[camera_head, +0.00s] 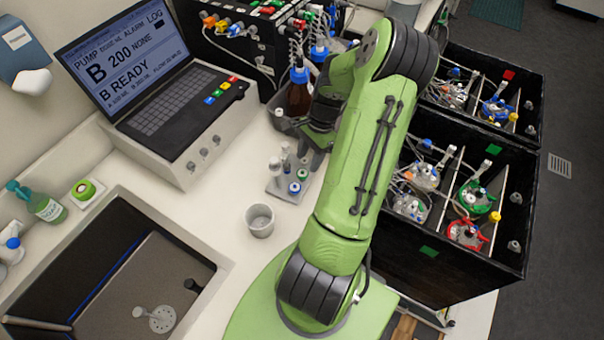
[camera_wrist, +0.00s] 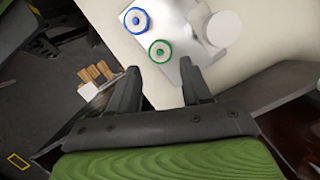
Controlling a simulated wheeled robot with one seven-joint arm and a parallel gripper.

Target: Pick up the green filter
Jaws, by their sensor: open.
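The green filter, a white disc with a green ring (camera_wrist: 160,50), stands on a small white rack (camera_wrist: 182,62) in the wrist view. In the wrist view the green filter appears just beyond and between the fingertips. In the head view my dark gripper is above and behind the rack, partly hidden by my arm.
A grey cup (camera_head: 260,220) stands in front of the rack. A brown bottle with a blue cap (camera_head: 299,92) stands behind. A laptop-like controller (camera_head: 160,95) is at left, a sink (camera_head: 110,270) at lower left. Black boxes with several vessels (camera_head: 455,270) are at right.

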